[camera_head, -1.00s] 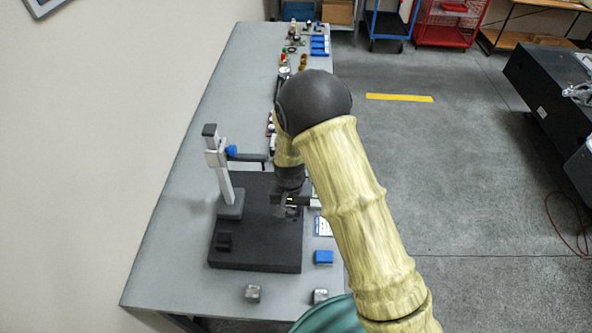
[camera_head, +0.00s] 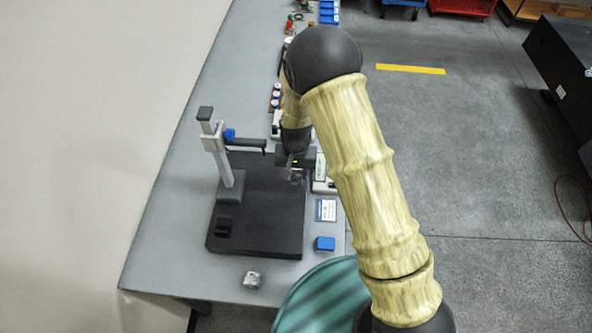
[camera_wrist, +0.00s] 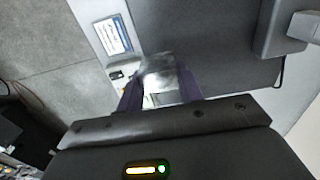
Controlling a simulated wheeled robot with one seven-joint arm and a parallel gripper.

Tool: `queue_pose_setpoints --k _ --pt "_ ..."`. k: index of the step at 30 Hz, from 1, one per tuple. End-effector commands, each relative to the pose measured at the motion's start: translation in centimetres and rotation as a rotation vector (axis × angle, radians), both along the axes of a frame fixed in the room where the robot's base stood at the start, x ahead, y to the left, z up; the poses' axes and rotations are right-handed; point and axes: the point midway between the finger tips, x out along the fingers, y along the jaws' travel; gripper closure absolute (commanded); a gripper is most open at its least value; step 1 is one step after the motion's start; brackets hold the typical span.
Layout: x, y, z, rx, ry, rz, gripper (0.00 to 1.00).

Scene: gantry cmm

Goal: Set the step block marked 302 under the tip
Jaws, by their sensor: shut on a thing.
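My gripper (camera_head: 297,176) is shut on a small grey metal block, which shows between the dark fingers in the wrist view (camera_wrist: 160,80). I cannot read a mark on it. The gripper is over the right part of the dark base plate (camera_head: 262,235), apart from the gauge stand (camera_head: 226,165). The stand's post is at the plate's left, and its dark arm (camera_head: 248,144) reaches right toward my gripper. Another grey block (camera_head: 252,279) lies on the table in front of the plate.
A blue block (camera_head: 325,243) and a labelled card (camera_head: 326,210) lie right of the plate. Several small items line the table's far right edge. The table's left side (camera_head: 170,220) is clear.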

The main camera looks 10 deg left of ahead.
Motion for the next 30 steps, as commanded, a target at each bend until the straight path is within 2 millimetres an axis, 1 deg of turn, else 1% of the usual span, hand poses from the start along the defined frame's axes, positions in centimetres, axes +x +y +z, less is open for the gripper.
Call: queue_pose_setpoints --k 18,23,30 --pt "0.0 0.0 -5.4 0.000 0.000 0.000 0.91" --pt "0.0 0.0 -6.0 0.000 -0.001 0.000 0.91" --pt "0.0 0.0 -6.0 0.000 -0.001 0.000 0.91"
